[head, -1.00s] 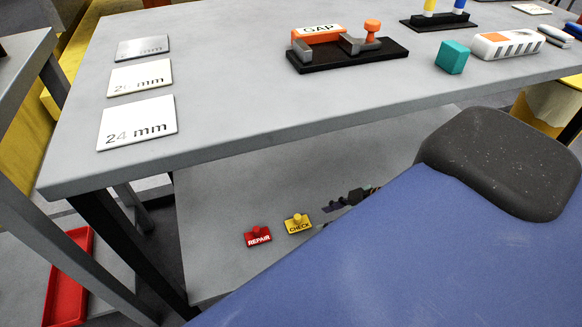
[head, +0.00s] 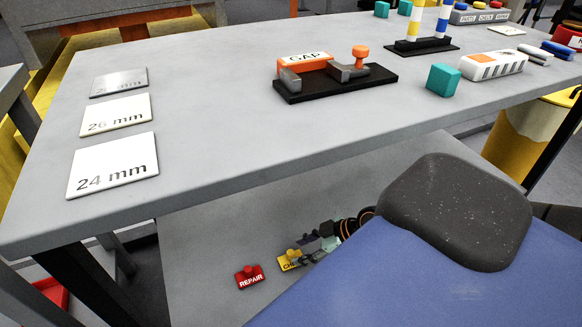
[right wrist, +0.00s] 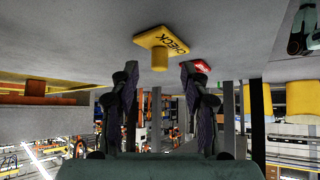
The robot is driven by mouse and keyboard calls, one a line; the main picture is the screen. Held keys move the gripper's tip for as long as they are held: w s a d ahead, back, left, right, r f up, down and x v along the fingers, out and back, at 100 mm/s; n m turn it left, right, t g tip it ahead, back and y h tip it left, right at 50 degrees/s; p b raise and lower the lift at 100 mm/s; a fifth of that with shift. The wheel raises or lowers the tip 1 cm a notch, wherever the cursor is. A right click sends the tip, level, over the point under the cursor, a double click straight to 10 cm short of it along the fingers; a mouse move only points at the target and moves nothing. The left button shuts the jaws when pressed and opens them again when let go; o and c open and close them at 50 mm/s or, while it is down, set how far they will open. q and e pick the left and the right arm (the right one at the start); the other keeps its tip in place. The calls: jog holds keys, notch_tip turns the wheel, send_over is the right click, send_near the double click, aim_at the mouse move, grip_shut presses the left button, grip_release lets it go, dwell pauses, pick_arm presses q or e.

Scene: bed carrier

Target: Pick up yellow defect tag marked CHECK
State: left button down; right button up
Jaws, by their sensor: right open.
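The yellow tag marked CHECK (head: 287,263) lies on the lower grey shelf, with a small yellow knob on its top. My right gripper (head: 306,247) is low over the shelf, right beside the tag, and hides part of its lettering in the head view. In the right wrist view the CHECK tag (right wrist: 160,42) shows upside down. Its knob points into the gap between the two dark fingers of my right gripper (right wrist: 158,80). The fingers are spread apart and nothing is held. My left gripper is out of view.
A red tag marked REPAIR (head: 249,277) lies close to the left of the CHECK tag. The grey table top (head: 220,125) overhangs the shelf (head: 200,240). On it stand number plates, a GAP fixture (head: 335,78) and a teal block (head: 443,80).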

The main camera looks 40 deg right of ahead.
aim_at(284, 261)
jog(key=shift+b+x, duration=0.4)
jog(key=shift+x, duration=1.1)
jog(key=shift+c, duration=0.4)
grip_shut()
